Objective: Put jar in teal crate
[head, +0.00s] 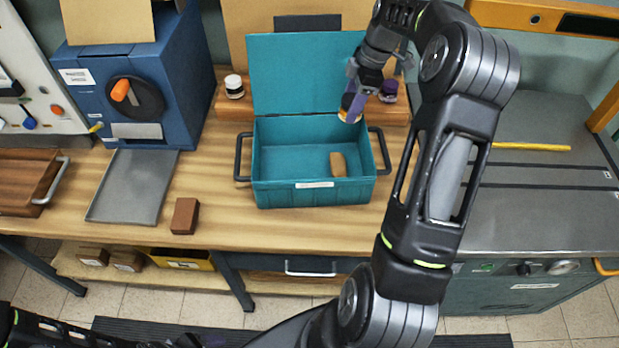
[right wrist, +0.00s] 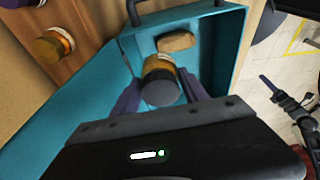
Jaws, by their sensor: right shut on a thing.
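The teal crate (head: 262,165) stands open on the wooden bench, its lid (head: 300,70) raised at the back. It also shows in the right wrist view (right wrist: 232,50). My right gripper (head: 356,100) is shut on an amber jar (head: 346,113) over the crate's back right part. In the right wrist view the jar (right wrist: 160,66) sits between the two fingers (right wrist: 160,90), its dark end towards the camera. A tan block (head: 338,164) lies inside the crate, at the right. Part of my left arm shows at the bottom left; its gripper is barely visible.
A white-banded jar (head: 234,86) and a purple-topped jar (head: 388,91) stand on the raised shelf behind the bench. A brown block (head: 185,216) and a grey tray (head: 132,186) lie left of the crate. A blue machine (head: 135,85) stands behind the tray.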

